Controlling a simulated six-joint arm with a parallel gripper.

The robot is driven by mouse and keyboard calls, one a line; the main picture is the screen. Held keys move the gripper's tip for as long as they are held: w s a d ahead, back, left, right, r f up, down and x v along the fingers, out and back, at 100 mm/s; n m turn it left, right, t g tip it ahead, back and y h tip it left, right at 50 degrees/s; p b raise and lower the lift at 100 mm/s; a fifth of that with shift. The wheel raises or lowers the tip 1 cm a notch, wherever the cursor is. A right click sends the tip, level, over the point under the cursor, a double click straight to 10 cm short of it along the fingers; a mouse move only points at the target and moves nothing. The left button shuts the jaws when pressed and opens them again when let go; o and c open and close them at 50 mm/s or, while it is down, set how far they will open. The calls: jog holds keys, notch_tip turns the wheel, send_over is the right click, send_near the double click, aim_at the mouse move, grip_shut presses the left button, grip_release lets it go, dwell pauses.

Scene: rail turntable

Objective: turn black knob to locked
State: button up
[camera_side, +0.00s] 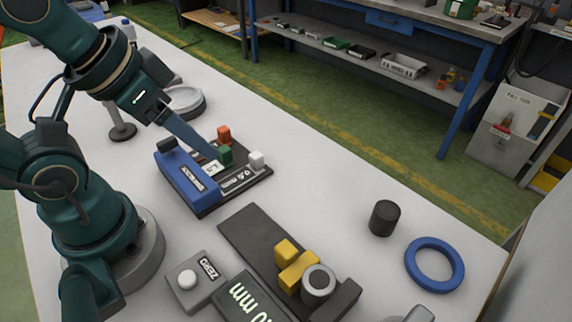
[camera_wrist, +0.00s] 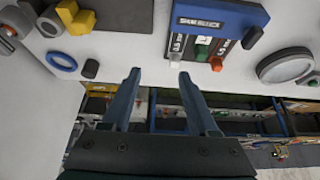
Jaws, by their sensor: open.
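A blue housing (camera_side: 185,182) on a dark base has a short black knob (camera_side: 167,145) at its far left end. In the wrist view the black knob (camera_wrist: 251,38) juts from a corner of the blue housing (camera_wrist: 222,15). I cannot read a locked mark. White (camera_side: 257,159), green (camera_side: 225,155) and orange (camera_side: 223,133) pieces stand on the base beside a white label. My gripper (camera_wrist: 160,74) is open and empty. In the side view its fingers (camera_side: 208,152) pass in front of the base area, to the right of the knob. I cannot tell their exact height.
A black cylinder (camera_side: 384,217) and a blue ring (camera_side: 434,265) lie at right. A yellow-jawed fixture (camera_side: 297,262), a ZERO button box (camera_side: 197,280) and an mm display (camera_side: 252,300) are in front. A round dish (camera_side: 184,103) stands behind.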

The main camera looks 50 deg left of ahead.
jog(key=shift+c, duration=0.8)
jog(key=g, duration=0.5)
send_over(166, 140)
jog(key=f, duration=0.3)
jog(key=shift+w+d+f, duration=0.2)
jog(key=shift+f, duration=0.1)
jog(key=shift+s+a+f+g, duration=0.2)
jog(key=shift+a+f+g, duration=0.1)
jog(key=shift+f, duration=0.1)
jog(key=shift+d+f, duration=0.1)
jog(key=shift+f, duration=2.2)
grip_shut()
